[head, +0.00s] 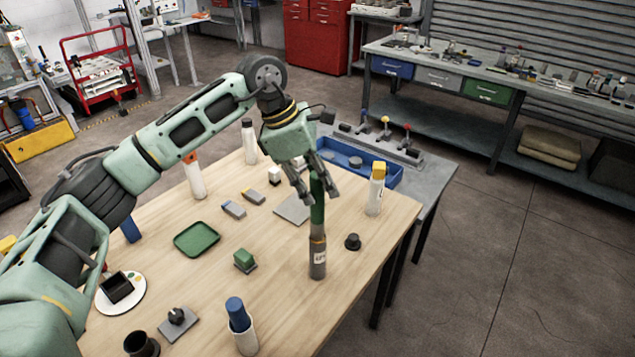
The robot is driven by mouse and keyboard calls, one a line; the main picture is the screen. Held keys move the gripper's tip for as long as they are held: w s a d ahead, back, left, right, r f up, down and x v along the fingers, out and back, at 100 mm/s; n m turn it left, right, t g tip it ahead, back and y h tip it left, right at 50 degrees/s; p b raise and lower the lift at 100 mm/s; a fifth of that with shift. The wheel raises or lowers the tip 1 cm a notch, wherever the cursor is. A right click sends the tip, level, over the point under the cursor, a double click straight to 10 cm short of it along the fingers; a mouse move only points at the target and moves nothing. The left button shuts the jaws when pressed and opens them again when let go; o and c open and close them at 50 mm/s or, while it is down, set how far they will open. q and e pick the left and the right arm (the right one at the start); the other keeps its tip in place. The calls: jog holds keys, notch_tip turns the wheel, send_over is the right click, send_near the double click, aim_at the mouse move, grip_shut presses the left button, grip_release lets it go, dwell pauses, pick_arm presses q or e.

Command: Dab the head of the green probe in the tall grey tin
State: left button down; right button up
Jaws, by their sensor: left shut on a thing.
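My left gripper (315,182) is shut on the upper part of the green probe (317,211), near the right side of the wooden table. The probe hangs about upright, its lower end at the mouth of the tall grey tin (318,265). The tin stands upright and has a small pale label. The probe's head is not visible; I cannot tell how deep it sits in the tin or whether it touches the wall. My right gripper is not in view.
A small black knob-like piece (352,242) stands right of the tin, and a white bottle with a yellow cap (375,190) stands behind it. Bare wood surrounds the tin.

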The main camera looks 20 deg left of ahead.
pick_arm(q)
notch_tip(320, 180, up, 2)
jog(key=shift+w+p, duration=0.1)
jog(key=shift+p, duration=0.55)
jog(key=shift+r+p, duration=1.35)
jog(key=shift+r, duration=1.2)
jog(key=shift+f, duration=0.1)
